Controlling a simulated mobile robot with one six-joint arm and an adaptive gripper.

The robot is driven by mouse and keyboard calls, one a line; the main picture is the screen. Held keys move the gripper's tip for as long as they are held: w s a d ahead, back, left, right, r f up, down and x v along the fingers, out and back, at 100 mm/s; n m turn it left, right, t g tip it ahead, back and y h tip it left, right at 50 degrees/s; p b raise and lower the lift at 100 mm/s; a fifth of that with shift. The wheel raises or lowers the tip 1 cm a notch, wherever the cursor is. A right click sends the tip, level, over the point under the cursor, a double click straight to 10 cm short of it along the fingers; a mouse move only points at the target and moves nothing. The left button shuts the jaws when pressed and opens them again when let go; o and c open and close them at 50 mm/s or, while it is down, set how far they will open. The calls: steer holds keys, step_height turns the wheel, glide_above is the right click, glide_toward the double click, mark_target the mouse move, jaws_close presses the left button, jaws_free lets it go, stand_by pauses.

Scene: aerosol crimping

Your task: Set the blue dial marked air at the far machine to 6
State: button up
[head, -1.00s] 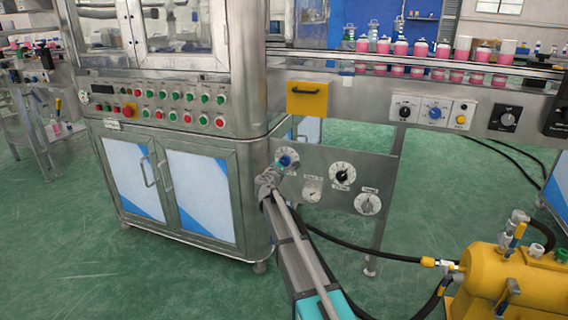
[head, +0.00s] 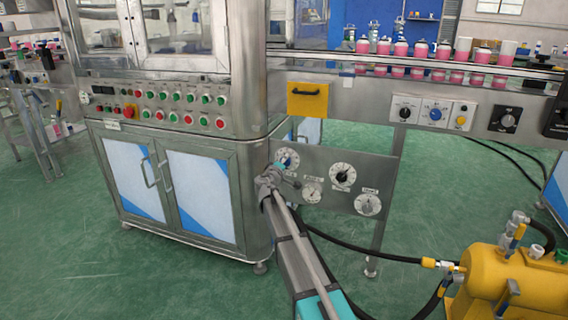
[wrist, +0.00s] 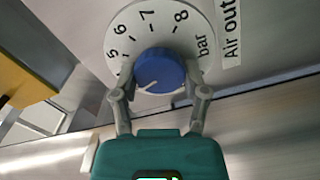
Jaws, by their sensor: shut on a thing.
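The blue dial knob (wrist: 159,70) sits on a round white scale (wrist: 128,18) showing 5, 6, 7, 8 and "bar". A label beside the scale reads "Air out". My gripper (wrist: 160,92) is shut on the blue knob, one finger on each side. The knob's white line points to the lower left in the wrist view, below the 5 and away from the 6. In the head view the dial (head: 292,155) is at the upper left of the low panel, partly hidden by my gripper (head: 284,164).
The same panel holds a black-knob dial (head: 342,175), a small gauge (head: 312,192) and another dial (head: 367,204). The steel cabinet (head: 190,190) stands close to my arm on the left. A yellow tank (head: 500,285) with hoses stands at right.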

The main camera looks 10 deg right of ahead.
steer(key=m, duration=0.4)
steer(key=shift+m, duration=0.4)
steer(key=m, duration=0.3)
steer(key=shift+r+m, duration=0.1)
steer(key=shift+m, duration=0.2)
steer(key=m, duration=0.4)
steer(key=shift+s+d+m, duration=0.1)
steer(key=shift+m, duration=0.2)
steer(key=m, duration=0.4)
steer(key=shift+d, duration=0.1)
steer(key=o, duration=1.2)
steer(key=shift+c, duration=0.2)
